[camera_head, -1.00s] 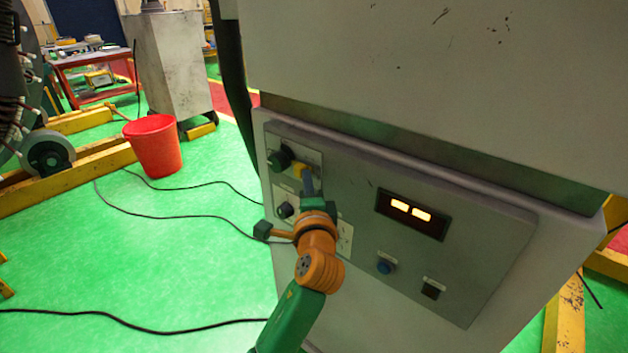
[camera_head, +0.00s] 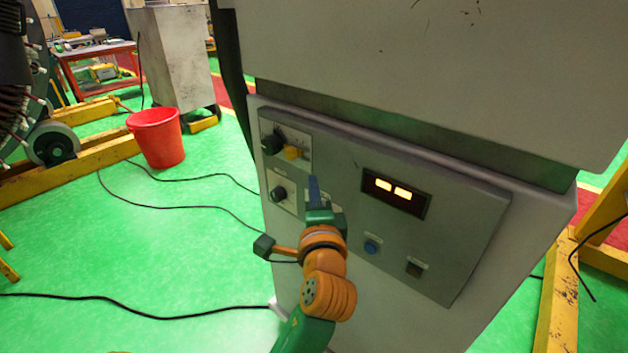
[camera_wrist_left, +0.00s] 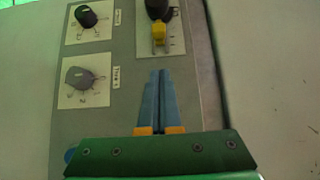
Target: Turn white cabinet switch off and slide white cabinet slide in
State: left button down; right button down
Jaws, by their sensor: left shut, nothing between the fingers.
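The white cabinet (camera_head: 480,60) has a grey control panel (camera_head: 330,158) on its front. A black knob-like switch (camera_head: 272,144) with a yellow tip (camera_head: 293,152) sits at the panel's upper left. In the left wrist view the black part (camera_wrist_left: 158,9) and yellow tip (camera_wrist_left: 159,40) lie just beyond my fingertips. My left gripper (camera_head: 313,180) is shut and empty, its blue fingers in front of the panel, below and right of the yellow tip and apart from it. The fingers also show in the left wrist view (camera_wrist_left: 159,75). I cannot tell which part is the slide. My right gripper is not in view.
The panel also has a lower black knob (camera_head: 278,193), a lit display (camera_head: 396,193), a blue button (camera_head: 371,247) and a dark switch (camera_head: 414,268). A red bucket (camera_head: 157,138) and black cables lie on the green floor at left. Yellow beams (camera_head: 560,300) stand at right.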

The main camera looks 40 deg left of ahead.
pick_arm(q)
jog(key=s+d+f+n+g+h, duration=0.2)
jog(key=s+d+f+h, duration=0.15)
jog(key=f, duration=0.65)
jog(key=s+d+f+n+g+h, duration=0.2)
jog(key=s+d+f+g+h, duration=0.15)
jog(key=f, duration=0.55)
jog(key=s+d+f+n+g+h, duration=0.4)
jog(key=s+f+g+h, duration=0.1)
jog(key=s+f, duration=0.8)
notch_tip(320, 180, down, 10)
jog(key=s, duration=0.1)
jog(key=s+a+f+g, duration=0.2)
jog(key=s+f, duration=1.2)
jog(key=shift+f+b, duration=0.25)
jog(key=shift+b, duration=0.05)
